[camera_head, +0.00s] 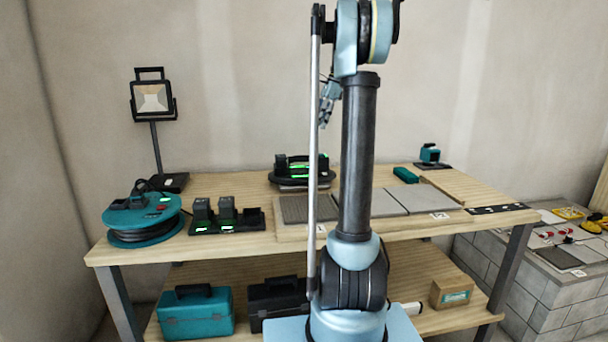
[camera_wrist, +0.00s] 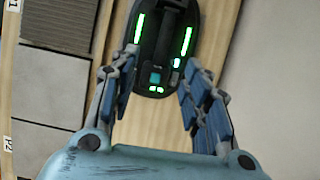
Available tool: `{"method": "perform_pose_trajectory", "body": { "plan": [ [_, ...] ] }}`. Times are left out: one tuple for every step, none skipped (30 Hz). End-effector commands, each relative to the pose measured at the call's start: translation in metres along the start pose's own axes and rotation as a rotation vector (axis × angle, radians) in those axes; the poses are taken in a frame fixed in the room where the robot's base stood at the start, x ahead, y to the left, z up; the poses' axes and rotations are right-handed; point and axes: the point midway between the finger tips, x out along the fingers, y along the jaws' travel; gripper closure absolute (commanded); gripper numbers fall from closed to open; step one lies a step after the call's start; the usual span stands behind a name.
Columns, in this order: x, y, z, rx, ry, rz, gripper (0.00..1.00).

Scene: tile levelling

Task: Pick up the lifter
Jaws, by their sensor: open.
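The lifter is a black oval device with green light strips, standing on the workbench (camera_head: 215,183) behind the tiles. The lifter (camera_head: 290,183) shows in the head view left of my arm, partly near its edge. In the wrist view the lifter (camera_wrist: 162,50) lies at the top centre, with its handle running lengthwise between the two green strips. My gripper (camera_wrist: 159,75) is open, with one blue-padded finger at each side of the lifter's near end. No grip on it shows. In the head view my gripper (camera_head: 327,103) is partly hidden behind my arm.
Grey tiles (camera_head: 408,199) lie on the board in front of the lifter. A battery charger (camera_head: 228,222) and a teal cable reel (camera_head: 142,228) stand at the left. A work lamp (camera_head: 152,100) rises behind them. A small teal tool (camera_head: 429,154) stands at the right.

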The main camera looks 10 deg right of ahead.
Motion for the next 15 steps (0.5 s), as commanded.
{"method": "perform_pose_trajectory", "body": {
  "plan": [
    [-0.001, -0.005, -0.002, 0.014, -0.004, 0.001, 0.57],
    [-0.002, -0.007, -0.003, 0.022, -0.006, 0.001, 0.57],
    [-0.001, -0.009, -0.004, 0.029, -0.008, 0.001, 0.57],
    [0.000, -0.009, -0.005, 0.033, -0.009, 0.001, 0.57],
    [0.002, -0.010, -0.006, 0.035, -0.010, 0.001, 0.57],
    [0.006, -0.010, -0.006, 0.037, -0.010, 0.001, 0.57],
    [0.009, -0.010, -0.007, 0.038, -0.010, 0.001, 0.57],
    [0.013, -0.010, -0.007, 0.039, -0.010, 0.000, 0.57],
    [0.020, -0.010, -0.008, 0.039, -0.010, 0.000, 0.57],
    [0.025, -0.009, -0.009, 0.040, -0.010, 0.000, 0.57],
    [0.030, -0.009, -0.009, 0.041, -0.010, 0.000, 0.57],
    [0.037, -0.009, -0.010, 0.041, -0.010, -0.001, 0.57],
    [0.042, -0.009, -0.010, 0.042, -0.010, -0.001, 0.57],
    [0.048, -0.009, -0.010, 0.042, -0.010, -0.001, 0.57],
    [0.055, -0.009, -0.010, 0.041, -0.010, -0.001, 0.57]
  ]
}}
